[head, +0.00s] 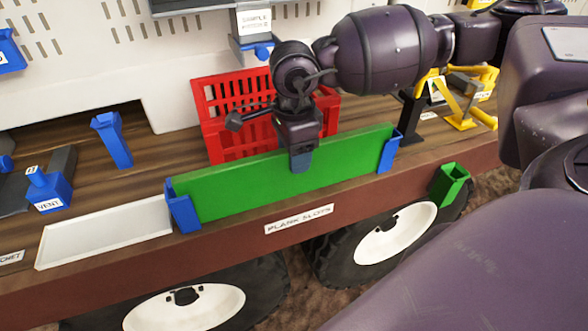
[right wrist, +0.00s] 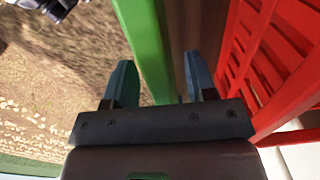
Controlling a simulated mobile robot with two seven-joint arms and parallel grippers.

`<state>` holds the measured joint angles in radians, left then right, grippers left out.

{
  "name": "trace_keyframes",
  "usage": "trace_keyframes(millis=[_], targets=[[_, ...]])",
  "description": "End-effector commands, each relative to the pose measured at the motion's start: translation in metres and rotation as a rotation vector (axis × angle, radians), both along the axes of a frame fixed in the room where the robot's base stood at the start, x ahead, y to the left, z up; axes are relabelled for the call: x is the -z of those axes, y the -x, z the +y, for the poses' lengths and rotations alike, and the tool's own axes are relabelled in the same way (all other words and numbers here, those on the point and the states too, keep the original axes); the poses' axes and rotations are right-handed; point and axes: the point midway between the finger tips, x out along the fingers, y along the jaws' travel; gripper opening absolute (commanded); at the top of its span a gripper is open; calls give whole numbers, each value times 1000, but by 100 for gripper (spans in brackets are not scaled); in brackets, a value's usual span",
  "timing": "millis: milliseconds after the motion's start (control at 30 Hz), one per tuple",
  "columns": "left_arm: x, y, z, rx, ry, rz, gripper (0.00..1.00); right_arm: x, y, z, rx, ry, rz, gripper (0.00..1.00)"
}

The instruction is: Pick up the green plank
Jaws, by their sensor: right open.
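The green plank (head: 240,186) stands on its long edge in the blue slot holders (head: 182,212) at the front edge of the wooden deck. My right gripper (head: 301,160) is over the middle of the plank's top edge, pointing down. One finger shows in front of the plank; the other is hidden behind it in the head view. In the right wrist view, my right gripper (right wrist: 160,72) is open, with the green plank (right wrist: 147,40) running between its two fingers. The plank is nearer the left finger, with a gap on the right. My left gripper is not in view.
A red crate (head: 214,117) stands close behind the plank; its red wall (right wrist: 265,60) is right of the fingers in the wrist view. A green holder (head: 451,184) sits at the right of the front edge. Wheels show below.

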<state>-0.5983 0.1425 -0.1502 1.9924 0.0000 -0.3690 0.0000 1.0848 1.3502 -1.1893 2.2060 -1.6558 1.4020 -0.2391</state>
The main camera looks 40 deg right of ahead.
Motion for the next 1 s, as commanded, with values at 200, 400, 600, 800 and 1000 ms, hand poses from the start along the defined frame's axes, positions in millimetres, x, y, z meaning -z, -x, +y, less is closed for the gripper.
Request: trace_keyframes(millis=[200, 400, 600, 800, 1000], targets=[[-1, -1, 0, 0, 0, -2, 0, 4, 0, 0, -1, 0, -2, 51], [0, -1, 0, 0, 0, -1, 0, 4, 0, 0, -1, 0, -1, 34], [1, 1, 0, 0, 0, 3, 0, 4, 0, 0, -1, 0, -1, 4], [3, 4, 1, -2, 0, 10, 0, 3, 0, 0, -1, 0, -3, 0], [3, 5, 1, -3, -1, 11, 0, 2, -1, 0, -1, 0, -3, 0]])
